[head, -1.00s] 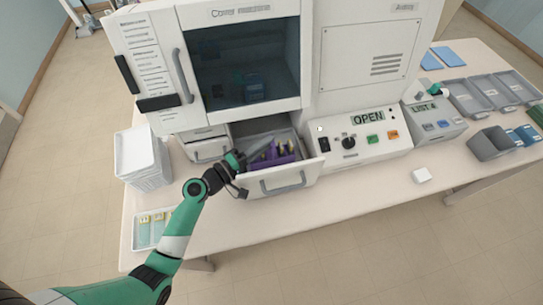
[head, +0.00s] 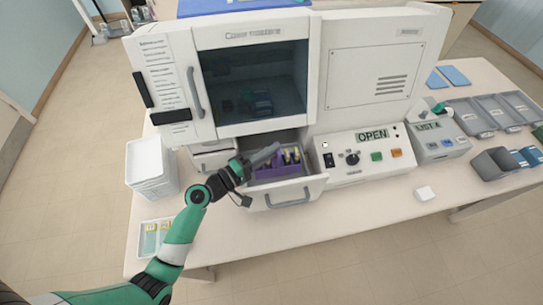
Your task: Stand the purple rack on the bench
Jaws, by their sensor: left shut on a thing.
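The purple rack (head: 284,169) is in the open drawer (head: 289,193) of the large white machine, with several yellow-topped slides standing in it. My left gripper (head: 268,155) reaches into the drawer from the left and is shut on the rack at its left side. The gripper and wrist hide part of the rack. I cannot tell whether the rack rests on the drawer floor or is slightly above it. The bench (head: 330,226) shows in front of the drawer. My right gripper is not in view.
The machine's control panel (head: 365,152) reads OPEN, right of the drawer. White stacked trays (head: 150,165) and a slide tray (head: 152,238) stand at left. A small white block (head: 426,193) and grey bins (head: 492,112) are at right. The bench front is mostly clear.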

